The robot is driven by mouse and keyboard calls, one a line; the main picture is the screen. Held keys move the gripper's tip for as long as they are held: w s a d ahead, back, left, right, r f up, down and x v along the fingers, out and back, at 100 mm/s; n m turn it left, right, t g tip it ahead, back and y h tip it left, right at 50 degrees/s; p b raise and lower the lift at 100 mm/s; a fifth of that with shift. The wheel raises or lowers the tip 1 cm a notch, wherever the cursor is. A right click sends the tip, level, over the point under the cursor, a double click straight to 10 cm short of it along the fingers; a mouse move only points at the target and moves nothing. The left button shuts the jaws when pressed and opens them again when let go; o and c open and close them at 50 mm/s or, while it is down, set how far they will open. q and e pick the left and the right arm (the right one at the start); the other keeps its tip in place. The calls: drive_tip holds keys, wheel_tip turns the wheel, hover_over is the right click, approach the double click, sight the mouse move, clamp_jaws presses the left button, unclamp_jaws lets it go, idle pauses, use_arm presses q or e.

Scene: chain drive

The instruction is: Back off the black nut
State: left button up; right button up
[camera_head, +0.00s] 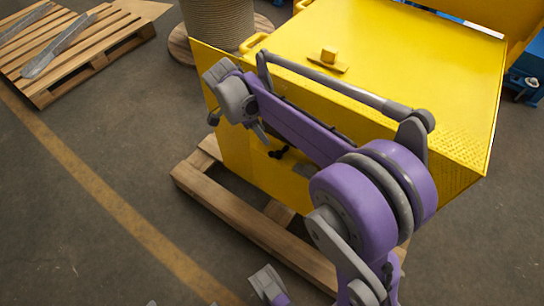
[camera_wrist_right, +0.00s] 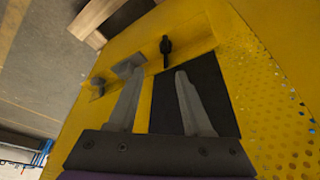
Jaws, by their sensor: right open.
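A small black piece, which looks like the black nut (camera_wrist_right: 166,47), sits on a yellow flange (camera_wrist_right: 192,40) in the right wrist view. A dark fitting (camera_head: 279,153) on the front of the yellow housing (camera_head: 400,62) is probably the same piece in the head view. My right gripper (camera_wrist_right: 156,70) is open, its two grey fingers apart with nothing between them. The black nut lies beyond the fingertips, between their lines; I see no contact. In the head view my right gripper (camera_head: 240,127) is close to the housing front, partly hidden by its own wrist.
A grey knob-like piece (camera_wrist_right: 97,87) sits left of the fingers, and a dark opening (camera_wrist_right: 205,90) lies behind them. The housing stands on a wooden pallet (camera_head: 235,222). A spool (camera_head: 215,22) and another pallet (camera_head: 75,50) stand behind. The floor at left is clear.

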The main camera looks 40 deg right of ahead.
drive_tip(key=shift+m, duration=0.7)
drive_tip(key=b+x, duration=0.1)
drive_tip(key=x, duration=0.3)
drive_tip(key=b+x, duration=0.1)
drive_tip(key=x, duration=0.3)
drive_tip(key=w+b+x, duration=0.1)
drive_tip(key=x, duration=0.3)
drive_tip(key=shift+d, duration=0.4)
use_arm(q)
drive_tip(key=x, duration=0.4)
drive_tip(key=shift+s+d+f, duration=0.1)
drive_tip(key=shift+s+f, duration=0.2)
drive_tip(key=shift+f, duration=0.05)
use_arm(e)
clamp_jaws()
